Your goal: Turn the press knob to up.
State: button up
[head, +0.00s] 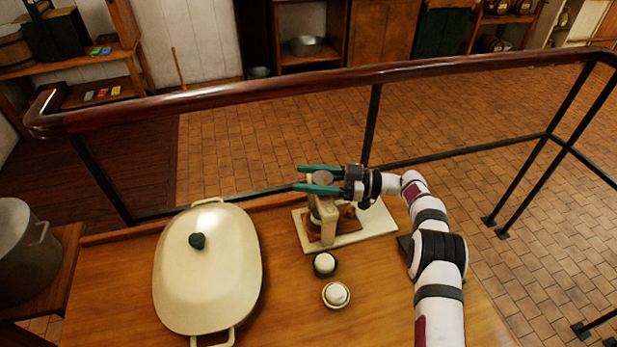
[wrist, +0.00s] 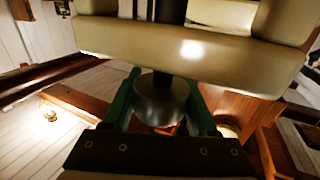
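The press (head: 327,236) is a small cream and brown device standing on a pale board (head: 375,226) on the wooden counter. Its knob (head: 323,178) is a grey metal round piece at the top. My gripper (head: 306,178) reaches in from the right, with one green finger on each side of the knob. In the wrist view, the knob (wrist: 160,103) sits between the green fingers (wrist: 162,112) and nearly fills the gap. I cannot tell whether the fingers touch it. No pointer or mark on the knob is readable, so its setting is unclear.
A large cream lidded pot (head: 208,270) stands left of the press. Two small round cups with white contents, one dark (head: 324,271) and one pale (head: 336,304), stand in front. A wooden rail (head: 300,88) runs behind the counter. A metal pot (head: 22,250) is at far left.

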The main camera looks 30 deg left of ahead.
jog(key=o, duration=0.4)
jog(key=shift+s, duration=0.1)
jog(key=shift+o, duration=0.2)
jog(key=v, duration=0.7)
jog(key=shift+d, duration=0.25)
jog(key=shift+d, duration=0.1)
